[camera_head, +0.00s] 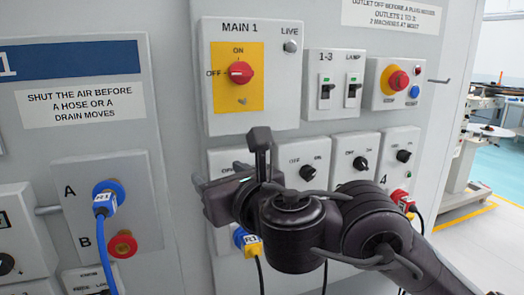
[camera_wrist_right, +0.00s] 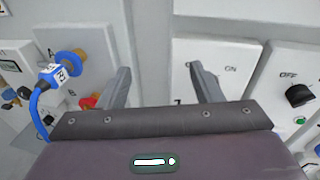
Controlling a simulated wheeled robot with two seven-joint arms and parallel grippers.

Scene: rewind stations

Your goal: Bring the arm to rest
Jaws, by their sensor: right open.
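My right gripper (camera_head: 228,162) is in front of the lower outlet boxes on the grey panel, with its dark arm coming in from the lower right. Its two fingers are apart and nothing shows between them; in the right wrist view (camera_wrist_right: 161,72) there is a clear gap to the panel behind. It covers much of the leftmost outlet box (camera_head: 221,160). My left gripper is not in view.
Above it are the MAIN 1 red knob (camera_head: 241,73), switch box (camera_head: 334,62) and red stop button (camera_head: 398,80). Open floor lies right.

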